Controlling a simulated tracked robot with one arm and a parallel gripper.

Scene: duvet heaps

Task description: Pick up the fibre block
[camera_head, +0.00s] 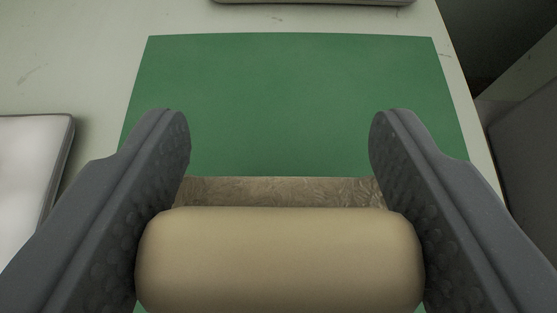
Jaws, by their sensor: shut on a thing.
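My gripper (279,122) has its two dark grey fingers wide apart, one on each side of the picture, and is shut on the fibre block (280,190). The block is brown with a wrinkled, fibrous surface, and its visible strip spans from one finger to the other. A smooth beige rounded roll (280,260) lies nearer to the camera between the fingers and hides most of the block. I cannot tell whether the roll is joined to the block. The block's underside is hidden, so I cannot tell whether it touches the green mat (290,85).
The mat lies on a pale table (60,50). A white, dark-edged object (30,165) is at the left, and the edge of another (310,2) shows at the top. A grey object (530,125) stands at the right beyond the table edge. The mat ahead is clear.

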